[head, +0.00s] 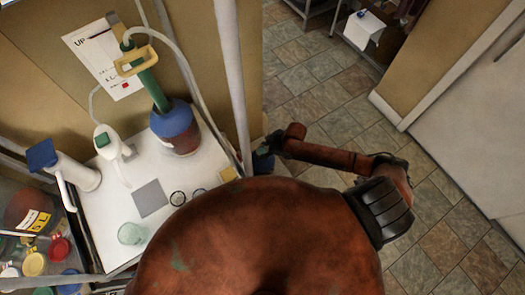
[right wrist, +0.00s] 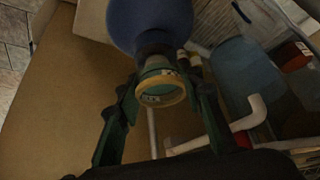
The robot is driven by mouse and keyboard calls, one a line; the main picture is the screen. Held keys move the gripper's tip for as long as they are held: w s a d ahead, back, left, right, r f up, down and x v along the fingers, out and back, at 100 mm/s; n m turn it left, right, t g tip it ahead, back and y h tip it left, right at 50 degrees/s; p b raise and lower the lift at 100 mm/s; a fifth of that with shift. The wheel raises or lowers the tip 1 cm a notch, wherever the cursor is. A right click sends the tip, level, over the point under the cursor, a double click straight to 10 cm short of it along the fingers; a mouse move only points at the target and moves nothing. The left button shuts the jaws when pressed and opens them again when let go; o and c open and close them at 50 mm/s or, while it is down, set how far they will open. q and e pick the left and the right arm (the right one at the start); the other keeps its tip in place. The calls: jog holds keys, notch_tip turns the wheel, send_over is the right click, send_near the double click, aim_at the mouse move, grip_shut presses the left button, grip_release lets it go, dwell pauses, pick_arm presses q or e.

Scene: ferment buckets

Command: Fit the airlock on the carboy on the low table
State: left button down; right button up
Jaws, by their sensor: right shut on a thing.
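My right gripper (right wrist: 160,85) is shut on a small clear piece with a yellow ring (right wrist: 162,92), which looks like the airlock, seen end-on between green fingers. A rounded blue shape (right wrist: 150,22) lies just beyond it; I cannot tell if they touch. My left gripper is not in view.
Tiled floor (head: 325,85) is open at right.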

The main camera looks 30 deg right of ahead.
jog(key=shift+s+d+f, duration=0.2)
jog(key=shift+s+f, duration=0.35)
jog(key=shift+f, duration=0.05)
jog(key=shift+c, duration=0.5)
jog(key=shift+s+d+f+p, duration=0.25)
jog(key=shift+d+f+p, duration=0.05)
jog(key=shift+f, duration=0.1)
dwell(0.4)
jog(key=o, duration=1.2)
jog(key=shift+w+r, duration=0.1)
jog(key=shift+w, duration=0.15)
jog(key=shift+o, duration=0.7)
jog(key=shift+w+a+r, duration=0.15)
jog(key=shift+a+r, duration=0.05)
jog(key=o, duration=0.6)
jog(key=shift+c, duration=0.2)
jog(key=shift+r, duration=0.2)
